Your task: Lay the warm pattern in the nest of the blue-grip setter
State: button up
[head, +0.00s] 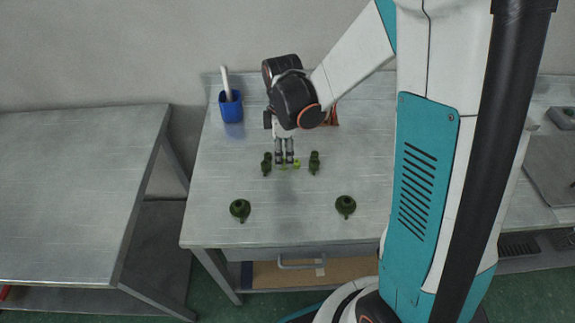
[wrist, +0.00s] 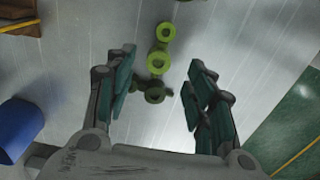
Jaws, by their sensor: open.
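Several green pieces lie on the metal table (head: 310,228). In the head view, dark green round pieces lie at the front left (head: 240,209) and front right (head: 345,206). Two upright-looking dark green pieces flank my gripper (head: 285,160), one on its left (head: 266,164) and one on its right (head: 314,162). A small bright green bit (head: 297,163) shows beside the fingertips. In the wrist view, ringed green pieces (wrist: 155,94) show between the spread fingers of my gripper (wrist: 164,72), with no finger visibly touching them. I cannot tell which is the warm pattern, nor make out a blue grip.
A blue cup (head: 231,108) holding a white-handled tool stands at the back left. An orange-brown object (head: 332,116) is partly hidden behind my arm. Another bare table (head: 75,190) stands to the left, across a gap. The table's front middle is clear.

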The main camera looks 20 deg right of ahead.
notch_tip(320, 180, down, 4)
jog(key=shift+w+f+b, duration=0.15)
jog(key=shift+f+b, duration=0.05)
jog(key=shift+b, duration=0.7)
jog(key=shift+r, duration=0.1)
jog(key=c, duration=1.1)
jog(key=shift+o, duration=0.2)
jog(key=shift+r, duration=0.15)
notch_tip(320, 180, up, 20)
jog(key=p, duration=0.7)
jog(key=f+m, duration=0.4)
jog(key=f, duration=0.1)
jog(key=w+d+f+m+b, duration=0.1)
jog(key=f+m, duration=0.4)
jog(key=w+f+m, duration=0.1)
jog(key=f+m, duration=0.3)
jog(key=f, duration=0.1)
jog(key=shift+d+f+m+b, duration=0.1)
jog(key=shift+d+m+b, duration=0.05)
jog(key=shift+m+b, duration=0.25)
jog(key=shift+f+m, duration=0.4)
